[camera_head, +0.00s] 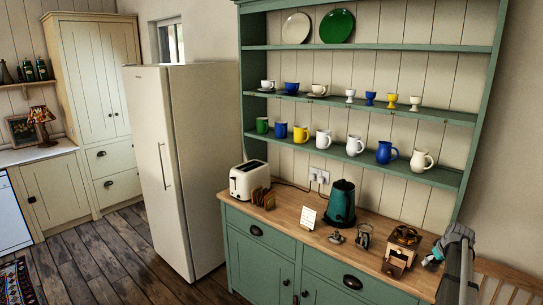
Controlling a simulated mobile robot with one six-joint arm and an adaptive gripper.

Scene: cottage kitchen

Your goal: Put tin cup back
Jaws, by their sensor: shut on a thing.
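My arm (458,268) rises at the right, in front of the dresser's worktop end. Its wrist, with light blue caps (432,261), bends down to the left beside the coffee grinder. I cannot make out my gripper's fingers or anything between them. No cup is plainly a tin one.
The upper shelf bears small cups and egg cups (392,101). A fridge (178,165) stands left; the floor there is clear.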

